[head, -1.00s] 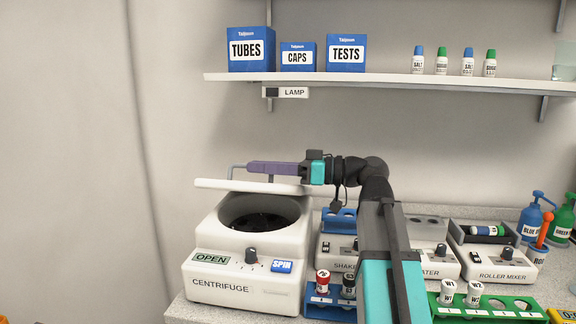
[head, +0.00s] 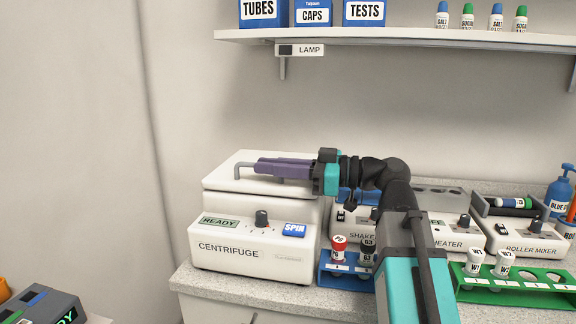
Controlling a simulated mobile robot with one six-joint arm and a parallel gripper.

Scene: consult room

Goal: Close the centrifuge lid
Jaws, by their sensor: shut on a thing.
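The white centrifuge (head: 222,258) stands at the left end of the counter. Its flat white lid (head: 225,181) now lies down over the bowl, and the bowl is hidden. The centrifuge display (head: 220,222) reads READY. A grey bar handle (head: 240,167) stands on top of the lid. My gripper (head: 256,168) reaches in from the right, low above the lid, with its purple fingers shut on the handle. The fingers hide most of the handle.
A blue rack (head: 342,281) with a red-capped and a dark-capped tube stands right of the centrifuge. A green rack (head: 515,296) with white-capped tubes is further right. The shaker, heater and roller mixer (head: 528,236) line the counter behind them. A shelf (head: 400,40) hangs above.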

